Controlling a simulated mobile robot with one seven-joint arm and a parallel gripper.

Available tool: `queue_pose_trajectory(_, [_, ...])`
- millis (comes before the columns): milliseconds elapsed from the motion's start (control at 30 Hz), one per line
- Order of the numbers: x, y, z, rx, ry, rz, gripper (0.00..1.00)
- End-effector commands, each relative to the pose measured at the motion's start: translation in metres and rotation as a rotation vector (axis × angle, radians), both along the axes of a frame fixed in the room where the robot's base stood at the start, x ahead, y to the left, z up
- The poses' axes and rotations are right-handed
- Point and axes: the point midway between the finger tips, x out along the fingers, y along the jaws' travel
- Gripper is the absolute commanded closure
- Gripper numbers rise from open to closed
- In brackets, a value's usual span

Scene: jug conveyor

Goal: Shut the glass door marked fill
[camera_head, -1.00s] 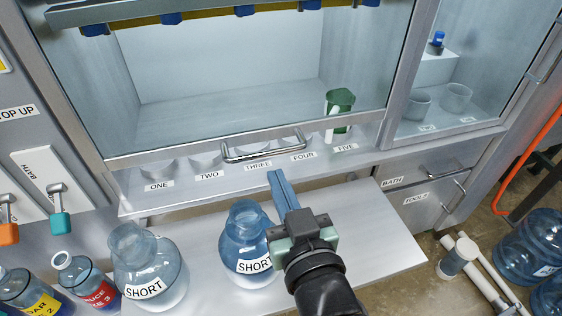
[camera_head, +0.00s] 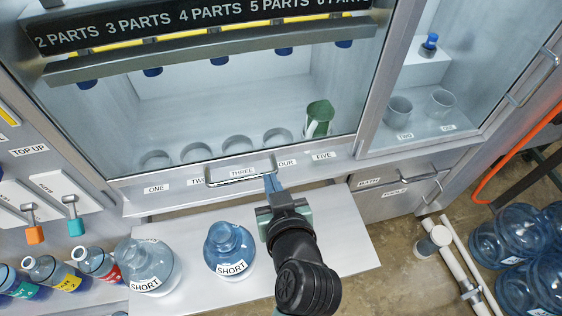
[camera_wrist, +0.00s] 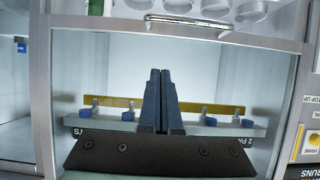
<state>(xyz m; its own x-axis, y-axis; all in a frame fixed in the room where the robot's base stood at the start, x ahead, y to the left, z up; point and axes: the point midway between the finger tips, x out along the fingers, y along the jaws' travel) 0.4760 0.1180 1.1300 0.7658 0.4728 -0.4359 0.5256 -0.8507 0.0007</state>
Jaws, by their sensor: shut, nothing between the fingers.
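The large framed glass door (camera_head: 215,110) covers the wide middle bay. No "fill" mark is legible on it. I cannot tell whether the rail is fully down. In the wrist view, which is upside down, the handle (camera_wrist: 188,25) lies at the top, beyond my fingertips. My gripper (camera_head: 271,181) is shut and empty, its tips overlapping the handle's right end in the head view; contact is unclear. The wrist view shows both fingers (camera_wrist: 160,72) together before the glass.
A blue SHORT jug (camera_head: 229,250) stands left of my wrist on the shelf (camera_head: 335,230), another (camera_head: 146,268) farther left. Coloured bottles (camera_head: 97,263) line the lower left. The shelf's right part is clear.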

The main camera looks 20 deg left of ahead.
Motion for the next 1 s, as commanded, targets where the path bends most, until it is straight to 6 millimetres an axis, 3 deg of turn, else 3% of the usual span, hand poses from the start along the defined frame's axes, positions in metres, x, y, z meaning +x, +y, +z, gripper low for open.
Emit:
queue_pose_trajectory(600, [0.072,0.043,-0.039,-0.002,0.0,-0.001,1.0])
queue_pose_trajectory(800, [0.067,0.039,-0.068,0.001,0.002,-0.004,1.0])
queue_pose_trajectory(1000, [0.065,0.038,-0.079,0.0,-0.001,-0.004,1.0])
